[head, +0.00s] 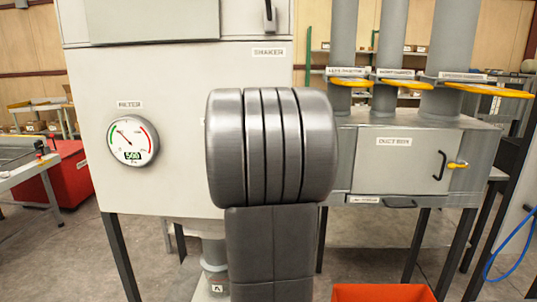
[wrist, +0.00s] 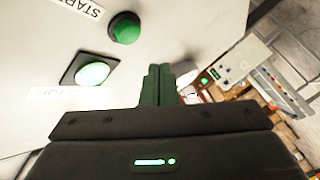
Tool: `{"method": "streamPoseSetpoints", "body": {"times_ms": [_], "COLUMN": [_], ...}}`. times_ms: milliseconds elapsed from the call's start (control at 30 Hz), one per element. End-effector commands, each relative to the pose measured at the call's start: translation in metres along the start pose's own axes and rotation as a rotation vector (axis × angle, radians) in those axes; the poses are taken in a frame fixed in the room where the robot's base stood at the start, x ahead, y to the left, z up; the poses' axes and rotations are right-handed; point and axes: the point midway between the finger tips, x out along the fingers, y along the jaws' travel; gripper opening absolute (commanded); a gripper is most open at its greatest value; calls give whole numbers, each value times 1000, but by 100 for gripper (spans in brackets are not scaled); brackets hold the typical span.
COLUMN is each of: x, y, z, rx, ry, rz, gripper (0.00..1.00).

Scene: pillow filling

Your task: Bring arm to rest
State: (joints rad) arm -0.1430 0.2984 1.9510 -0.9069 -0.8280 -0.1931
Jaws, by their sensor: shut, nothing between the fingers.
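My gripper (wrist: 158,84) shows in the wrist view, its two dark fingers together with nothing between them. It points past a pale panel on the left with a round green button (wrist: 125,27) under a START label and a lit green square-framed button (wrist: 92,72). The fingers appear apart from both buttons. In the head view my grey arm link stands upright in the middle and hides part of the cabinet behind it. My gripper does not show in the head view.
A white filter cabinet (head: 180,75) with a round gauge (head: 132,142) stands at the left. A red bin (head: 68,178) is at far left and an orange bin (head: 383,292) at the bottom.

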Motion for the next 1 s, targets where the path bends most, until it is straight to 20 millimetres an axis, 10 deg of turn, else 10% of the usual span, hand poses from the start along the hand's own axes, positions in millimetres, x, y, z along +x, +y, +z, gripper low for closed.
{"method": "streamPoseSetpoints", "body": {"times_ms": [1000], "x": [-40], "y": [-29], "z": [-29], "rx": [0], "ry": [0], "rz": [0], "gripper": [0]}}
